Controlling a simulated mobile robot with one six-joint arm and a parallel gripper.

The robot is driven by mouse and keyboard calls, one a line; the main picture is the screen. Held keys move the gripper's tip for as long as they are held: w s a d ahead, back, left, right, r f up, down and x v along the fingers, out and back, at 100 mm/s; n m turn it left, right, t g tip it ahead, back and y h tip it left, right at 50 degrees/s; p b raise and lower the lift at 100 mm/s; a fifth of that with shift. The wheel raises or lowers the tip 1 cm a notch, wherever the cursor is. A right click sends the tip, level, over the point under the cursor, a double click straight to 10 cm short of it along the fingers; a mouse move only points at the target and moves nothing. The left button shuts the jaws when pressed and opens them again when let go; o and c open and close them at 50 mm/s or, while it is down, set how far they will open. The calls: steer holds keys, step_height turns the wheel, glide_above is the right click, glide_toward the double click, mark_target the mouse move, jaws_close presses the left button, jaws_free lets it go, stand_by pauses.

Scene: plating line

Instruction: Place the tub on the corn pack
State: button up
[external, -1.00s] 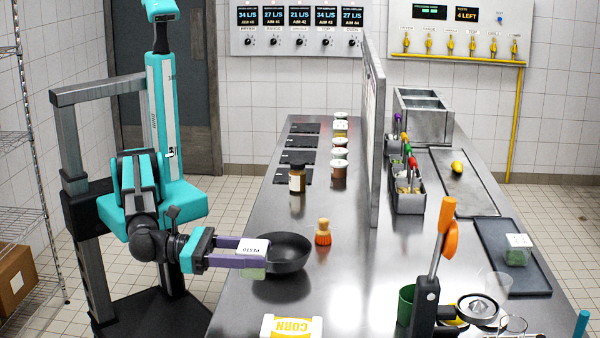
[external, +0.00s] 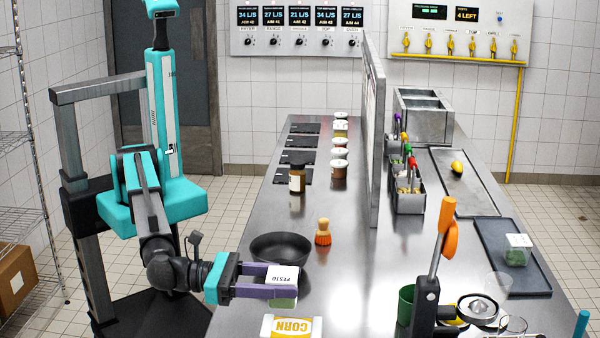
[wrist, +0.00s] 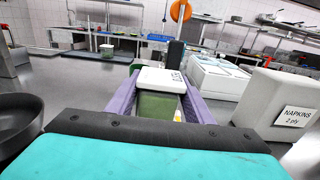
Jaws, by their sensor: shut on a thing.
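The tub (external: 284,284) has a white lid marked PESTO and green contents. My gripper (external: 280,283) is shut on it, with a purple finger on each side, and holds it level just behind the corn pack. The tub also shows between the fingers in the wrist view (wrist: 158,103). In that view the tub's lower edge appears close above the pack's far edge; I cannot tell the exact height gap.
A black pan (external: 281,246) stands just behind my gripper. A juicer with an orange handle (external: 449,227) and a green cup (external: 406,304) stand further right. A napkin box (wrist: 285,105) shows in the wrist view.

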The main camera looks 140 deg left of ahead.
mark_target(295, 304)
steer(key=shift+w+d+f, duration=0.1)
steer(key=shift+w+d, duration=0.05)
steer(key=shift+w, duration=1.5)
steer(key=shift+f+p, duration=0.45)
steer(key=shift+f, duration=1.3)
steer(key=shift+f, duration=0.15)
steer(key=o, duration=1.1)
steer(key=shift+o, duration=0.2)
steer(key=shift+r, duration=0.2)
steer(key=b+v, duration=0.1)
steer(key=v, duration=1.1)
